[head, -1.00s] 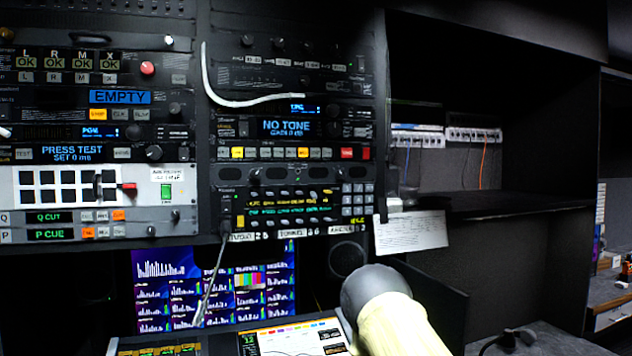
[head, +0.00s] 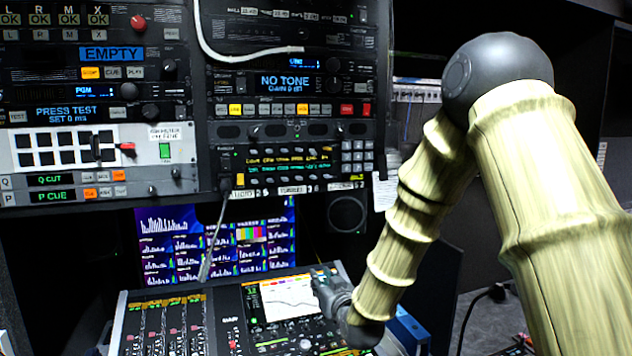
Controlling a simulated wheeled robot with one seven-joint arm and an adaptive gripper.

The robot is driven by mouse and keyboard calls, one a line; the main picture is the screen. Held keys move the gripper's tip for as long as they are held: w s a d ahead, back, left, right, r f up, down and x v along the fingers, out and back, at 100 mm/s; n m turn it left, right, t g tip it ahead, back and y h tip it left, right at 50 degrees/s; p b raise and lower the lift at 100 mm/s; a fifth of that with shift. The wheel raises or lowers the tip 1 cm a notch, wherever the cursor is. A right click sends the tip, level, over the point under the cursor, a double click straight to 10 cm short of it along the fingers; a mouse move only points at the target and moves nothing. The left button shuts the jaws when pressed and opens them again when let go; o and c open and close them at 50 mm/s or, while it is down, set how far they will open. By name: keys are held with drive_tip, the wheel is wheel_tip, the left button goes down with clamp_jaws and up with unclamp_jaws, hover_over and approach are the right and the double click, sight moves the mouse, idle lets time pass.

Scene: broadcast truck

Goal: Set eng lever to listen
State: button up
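I cannot pick out a lever marked "eng"; the small labels are too blurred to read. An intercom-like panel (head: 290,168) with rows of yellow and green text, small keys and a number pad sits low in the middle rack. Small knobs or levers (head: 254,131) show in the strip just above it. My gripper (head: 322,279) is low in the head view, in front of the mixing console's screen and below the rack, apart from the panel. Its fingers are small and dark, and I cannot tell whether they are open.
The mixing console (head: 170,318) spans the front below the racks. A wall of monitors (head: 165,235) stands behind it. A white cable (head: 240,55) loops over the upper rack, and a dark cord (head: 217,235) hangs from the panel's left side. A round speaker (head: 346,213) is right of the monitors.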

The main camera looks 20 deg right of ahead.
sight(315, 154)
wheel_tip(315, 154, up, 27)
drive_tip(key=w+d+t, duration=0.2)
drive_tip(key=t, duration=0.4)
drive_tip(key=shift+g, duration=0.3)
drive_tip(key=shift+p+x, duration=3.2)
drive_tip(key=shift+x, duration=1.9)
drive_tip(key=shift+d+f, duration=0.1)
clamp_jaws()
